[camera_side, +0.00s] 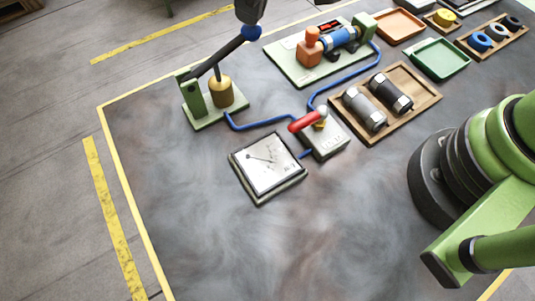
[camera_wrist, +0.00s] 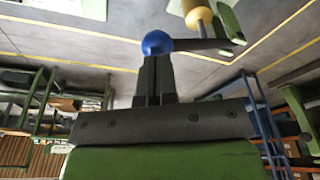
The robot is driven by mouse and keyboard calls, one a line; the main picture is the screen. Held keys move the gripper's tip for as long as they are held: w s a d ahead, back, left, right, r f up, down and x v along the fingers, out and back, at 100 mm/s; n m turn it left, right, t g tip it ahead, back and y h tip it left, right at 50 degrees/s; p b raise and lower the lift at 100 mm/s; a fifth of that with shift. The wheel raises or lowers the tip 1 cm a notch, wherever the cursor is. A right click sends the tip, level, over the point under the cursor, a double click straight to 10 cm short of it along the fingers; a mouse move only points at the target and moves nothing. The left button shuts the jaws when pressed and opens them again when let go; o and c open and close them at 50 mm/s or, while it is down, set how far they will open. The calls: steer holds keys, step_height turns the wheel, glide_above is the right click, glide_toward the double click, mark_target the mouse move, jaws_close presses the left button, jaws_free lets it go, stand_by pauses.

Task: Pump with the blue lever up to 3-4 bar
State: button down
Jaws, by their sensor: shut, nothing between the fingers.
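The pump's dark lever (camera_side: 222,56) slopes up to the right from a green post, with a blue ball knob (camera_side: 251,32) at its raised end. My gripper (camera_side: 249,18) is shut and empty, its fingertips at the top of the knob. In the wrist view, the shut fingers (camera_wrist: 155,62) end right at the blue ball (camera_wrist: 157,43), seemingly touching it without being around it. The brass pump cylinder (camera_side: 221,92) stands on a green base. The square gauge (camera_side: 268,168) has a dark needle pointing to the left side; its numbers are too small to read.
A valve block with a red handle (camera_side: 304,121) sits beside the gauge, joined by blue hose (camera_side: 262,124). A wooden tray (camera_side: 416,117) with two cylinders and a green fixture board (camera_side: 290,68) stand to the right. The table's front middle is clear.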

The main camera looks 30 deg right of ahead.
steer(key=shift+r, duration=2.3)
steer(key=shift+d+r, duration=0.1)
steer(key=shift+r, duration=0.1)
steer(key=s+d+r+m+t+y, duration=0.15)
steer(key=s+d+r+m, duration=0.35)
steer(key=s+d+r, duration=0.6)
steer(key=s+d+m+t, duration=0.3)
steer(key=s+d+m, duration=0.1)
steer(key=s, duration=0.6)
steer(key=shift+s+d+m+t, duration=0.25)
steer(key=shift+d+m+t, duration=0.1)
steer(key=shift+m, duration=0.15)
